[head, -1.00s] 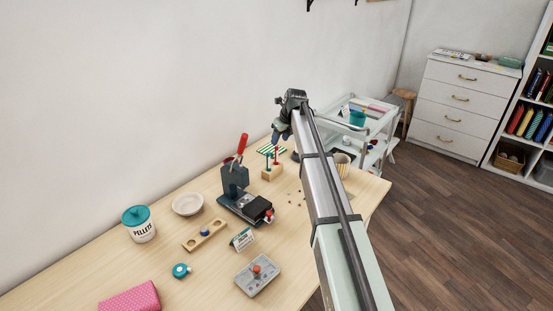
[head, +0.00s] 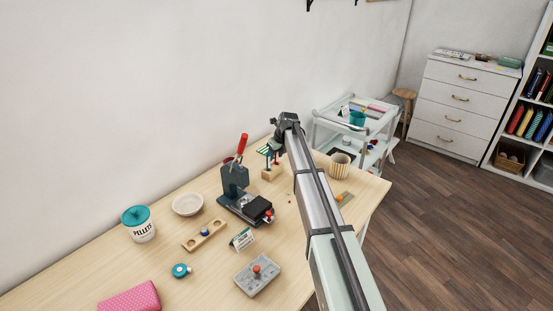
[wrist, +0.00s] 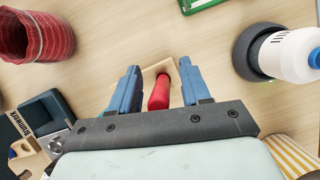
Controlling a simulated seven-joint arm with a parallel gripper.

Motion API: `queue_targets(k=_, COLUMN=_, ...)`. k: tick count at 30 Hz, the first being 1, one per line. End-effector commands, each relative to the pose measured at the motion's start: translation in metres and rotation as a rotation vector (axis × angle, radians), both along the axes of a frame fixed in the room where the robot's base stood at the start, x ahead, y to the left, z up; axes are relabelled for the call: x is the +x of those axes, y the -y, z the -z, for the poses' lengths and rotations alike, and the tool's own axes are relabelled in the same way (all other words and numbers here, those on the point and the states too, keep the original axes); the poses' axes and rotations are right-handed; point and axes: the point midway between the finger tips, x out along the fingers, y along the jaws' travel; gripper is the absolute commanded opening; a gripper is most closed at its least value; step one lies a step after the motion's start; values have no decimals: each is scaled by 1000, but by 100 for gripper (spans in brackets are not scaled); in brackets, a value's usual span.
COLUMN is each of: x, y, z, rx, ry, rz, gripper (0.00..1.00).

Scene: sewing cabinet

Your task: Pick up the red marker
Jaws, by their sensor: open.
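The red marker (wrist: 158,94) stands in a small wooden block in the wrist view. The wooden block (wrist: 150,72) shows behind it, and it is also in the head view (head: 271,173) at the far part of the table. My gripper (wrist: 160,88) is open, with one blue finger on each side of the marker and gaps visible between. In the head view my gripper (head: 277,146) is just above the block. The marker's lower end is partly hidden.
A white bottle (wrist: 290,52) in a dark ring is at right. The striped cup (head: 340,165) is right of my arm. The dark press (head: 236,180) stands left of the block.

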Motion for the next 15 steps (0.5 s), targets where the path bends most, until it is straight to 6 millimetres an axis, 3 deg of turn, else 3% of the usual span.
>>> queue_targets(k=6, x=0, y=0, z=0, rx=0, ry=0, rz=0, gripper=46)
queue_targets(k=15, x=0, y=0, z=0, rx=0, ry=0, rz=0, gripper=17)
